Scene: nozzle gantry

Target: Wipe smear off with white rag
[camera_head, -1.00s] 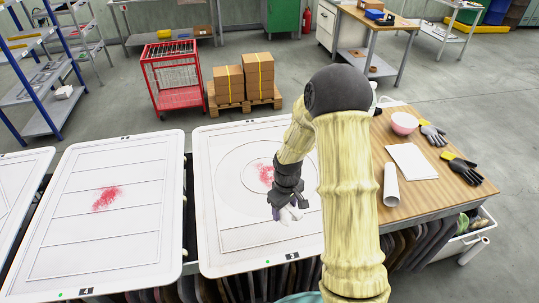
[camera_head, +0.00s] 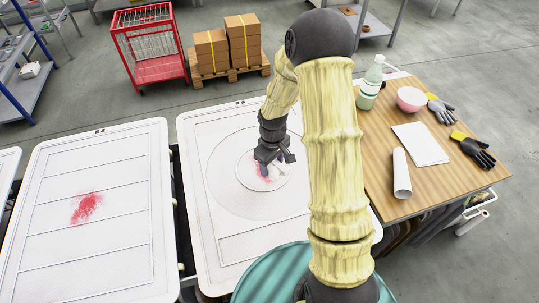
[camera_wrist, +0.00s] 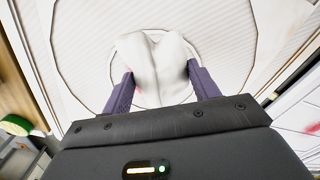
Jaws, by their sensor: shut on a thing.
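The white rag (camera_wrist: 157,62) is bunched between the two fingers of my gripper (camera_wrist: 160,86) in the wrist view. My gripper (camera_head: 274,166) is shut on the rag and is over the circle on the right white panel (camera_head: 225,270) in the head view. A red smear (camera_head: 260,176) shows in that circle, just left of and below the gripper, partly hidden by it. I cannot tell for sure whether the rag touches the panel. A second red smear (camera_head: 87,208) lies on the left white panel (camera_head: 80,258).
A wooden table (camera_head: 440,190) at the right holds a green bottle (camera_head: 369,88), a pink bowl (camera_head: 411,99), paper sheets (camera_head: 420,143), a white roll (camera_head: 401,173) and gloves (camera_head: 478,152). A red cart (camera_head: 150,60) and boxes (camera_head: 228,45) stand behind the panels.

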